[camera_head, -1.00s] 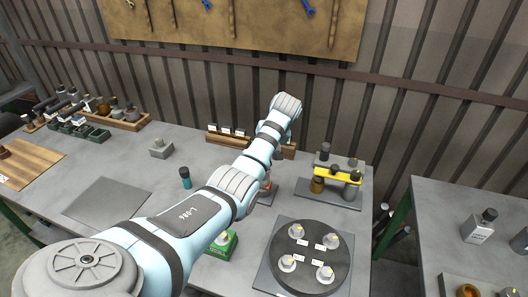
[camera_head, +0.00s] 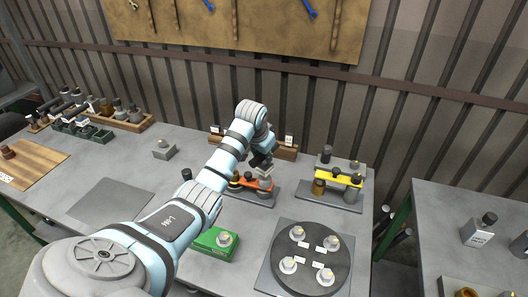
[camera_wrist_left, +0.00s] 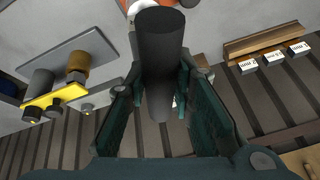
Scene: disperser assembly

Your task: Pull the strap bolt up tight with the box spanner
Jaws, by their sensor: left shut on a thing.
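My left gripper (camera_head: 262,167) is over the fixture with the orange strap (camera_head: 249,183) at the back of the bench. In the left wrist view the gripper (camera_wrist_left: 165,105) is shut on a dark grey cylinder, which looks like the box spanner (camera_wrist_left: 162,50). The cylinder points away from the palm toward an orange part (camera_wrist_left: 145,3), at the top edge of that view. The spanner's far end and the strap bolt are hidden, so I cannot tell whether they touch. My right gripper is not in view.
A fixture with a yellow strap (camera_head: 340,178) stands just right. A wooden rack (camera_head: 284,152) with white labels is behind. In front are a round dark turntable (camera_head: 310,256) with several pale parts and a green box (camera_head: 214,246). The left bench middle is mostly clear.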

